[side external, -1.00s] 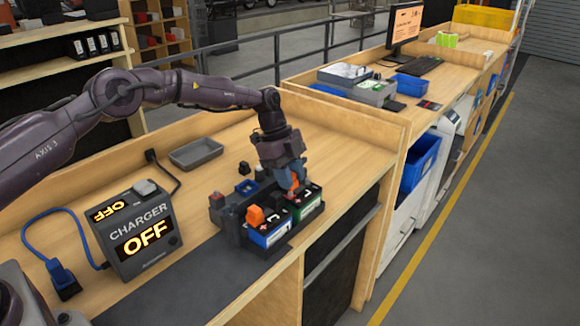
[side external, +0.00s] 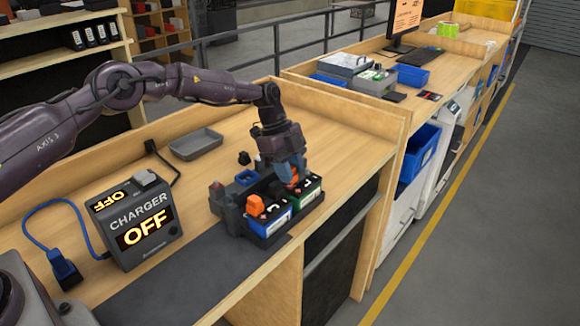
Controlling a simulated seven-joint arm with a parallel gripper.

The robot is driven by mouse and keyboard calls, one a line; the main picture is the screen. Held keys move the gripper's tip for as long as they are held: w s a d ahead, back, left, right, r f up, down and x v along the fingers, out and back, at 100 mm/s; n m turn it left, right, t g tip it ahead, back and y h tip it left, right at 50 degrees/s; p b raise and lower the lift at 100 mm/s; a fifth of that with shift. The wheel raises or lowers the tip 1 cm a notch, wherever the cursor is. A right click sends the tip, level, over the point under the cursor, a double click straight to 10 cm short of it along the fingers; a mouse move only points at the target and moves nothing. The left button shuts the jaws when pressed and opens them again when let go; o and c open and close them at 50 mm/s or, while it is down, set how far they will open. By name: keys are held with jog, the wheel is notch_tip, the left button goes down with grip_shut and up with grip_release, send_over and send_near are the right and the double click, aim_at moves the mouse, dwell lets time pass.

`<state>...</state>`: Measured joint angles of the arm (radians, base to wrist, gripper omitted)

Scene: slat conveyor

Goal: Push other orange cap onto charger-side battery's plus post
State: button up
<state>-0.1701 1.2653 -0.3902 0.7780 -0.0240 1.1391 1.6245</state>
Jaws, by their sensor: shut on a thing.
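Two batteries stand side by side in a dark tray (side external: 231,220) on the bench. The blue battery (side external: 270,225) is on the left, nearer the charger (side external: 140,218). The green battery (side external: 309,197) is on the right. One orange cap (side external: 255,205) stands on the blue battery. My gripper (side external: 291,174) points down over the rear of the green battery, shut on another orange cap (side external: 292,183), which is partly hidden by the fingers. I cannot tell whether this cap touches a post. The posts near it are hidden or too small to make out.
The charger reads OFF, with a blue cable at its left. A red-topped part (side external: 216,188) and a blue open square part (side external: 247,177) are beside the batteries. A small black piece (side external: 244,158) and an empty grey tray (side external: 196,145) lie behind. The bench front is clear.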

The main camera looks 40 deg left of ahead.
jog(key=shift+f, duration=0.7)
jog(key=o, duration=1)
jog(key=shift+c, duration=0.2)
jog(key=v, duration=1.3)
jog(key=shift+f, duration=0.1)
